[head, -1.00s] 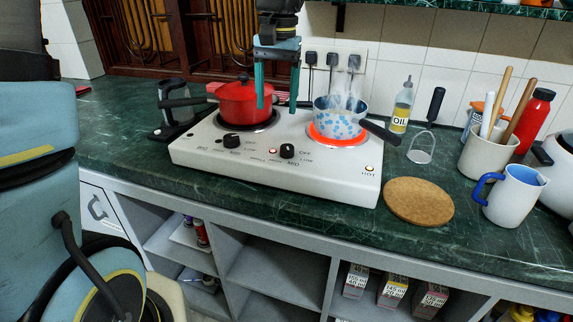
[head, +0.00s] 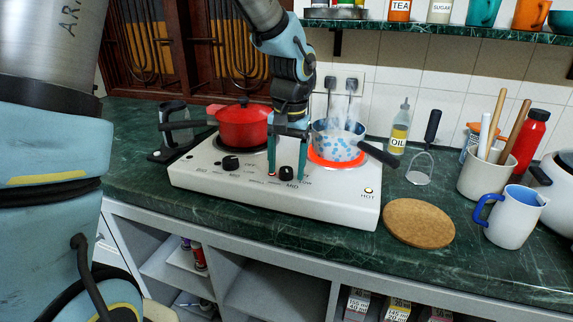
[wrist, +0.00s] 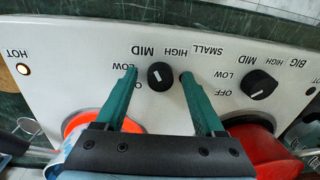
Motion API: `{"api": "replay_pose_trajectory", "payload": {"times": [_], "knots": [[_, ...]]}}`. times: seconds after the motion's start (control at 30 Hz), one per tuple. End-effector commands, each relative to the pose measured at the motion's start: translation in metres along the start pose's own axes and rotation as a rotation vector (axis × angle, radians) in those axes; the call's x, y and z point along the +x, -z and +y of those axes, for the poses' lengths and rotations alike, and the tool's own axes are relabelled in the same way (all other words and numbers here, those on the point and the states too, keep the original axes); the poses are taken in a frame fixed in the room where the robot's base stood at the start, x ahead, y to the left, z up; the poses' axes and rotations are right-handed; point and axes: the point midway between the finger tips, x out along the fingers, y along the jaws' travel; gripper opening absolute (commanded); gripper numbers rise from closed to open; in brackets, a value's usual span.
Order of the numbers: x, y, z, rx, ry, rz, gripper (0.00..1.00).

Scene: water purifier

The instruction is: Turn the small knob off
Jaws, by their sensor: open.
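The hob (head: 325,205) is a white two-burner unit on the counter. Its small knob (head: 287,173) is black with a white mark and also shows in the wrist view (wrist: 160,76), beside printed SMALL, HIGH, MID, LOW and OFF labels. My gripper (head: 287,177) is open. In the wrist view its green fingertips (wrist: 158,76) stand on either side of the small knob, with gaps visible. The right burner (head: 338,162) glows orange-red under a steaming blue-spotted pot (head: 337,143). The HOT light (head: 368,190) is lit.
A second black knob (head: 230,163) sits to the left. A red pot (head: 242,127) stands on the left burner. The spotted pot's black handle (head: 379,154) points right. A round wooden board (head: 418,223) lies right of the hob, with an oil bottle (head: 399,130) behind.

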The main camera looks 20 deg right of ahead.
Motion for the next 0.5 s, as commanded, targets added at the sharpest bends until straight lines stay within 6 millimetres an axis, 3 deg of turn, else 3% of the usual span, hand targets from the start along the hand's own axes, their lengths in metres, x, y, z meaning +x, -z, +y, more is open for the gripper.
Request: {"api": "replay_pose_trajectory", "payload": {"times": [0.23,0.5], "knots": [[0.0008,0.0,0.0,0.0,0.0,0.0,0.71],[0.0005,0.0,0.0,-0.001,0.0,0.0,0.41]]}}
